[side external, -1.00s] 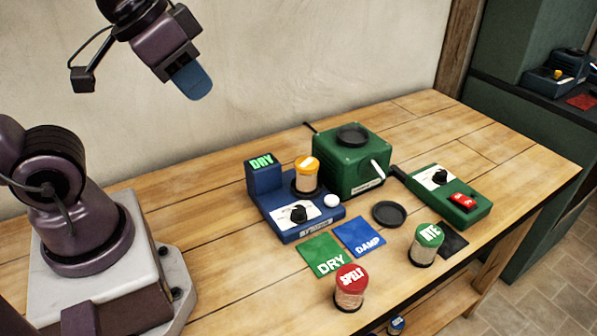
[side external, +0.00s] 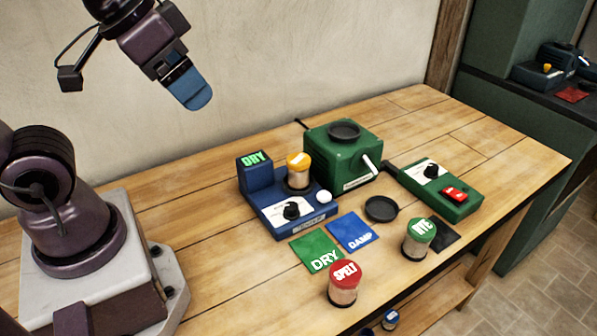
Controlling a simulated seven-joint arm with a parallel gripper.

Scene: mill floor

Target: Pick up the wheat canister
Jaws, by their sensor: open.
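A canister with a yellow-orange lid (side external: 298,172) stands upright on the blue tester (side external: 283,216), whose lit display reads DRY. The lid's lettering is too small to read, but the other two canisters on the table are labelled otherwise, so this looks like the wheat one. A red-lidded SPELT canister (side external: 343,286) stands near the front edge. A green-lidded RYE canister (side external: 418,240) stands further right. My gripper (side external: 195,95), with blue fingers, is open and empty, high above the table and to the left of the tester. The gap between its fingers is hidden from this side.
A green mill (side external: 343,158) with a crank stands behind the tester, and a green control box (side external: 440,188) is to the right. A green DRY card (side external: 317,252), a blue DAMP card (side external: 352,233) and a dark dish (side external: 381,209) lie flat. A blue-lidded canister (side external: 390,319) sits below the tabletop.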

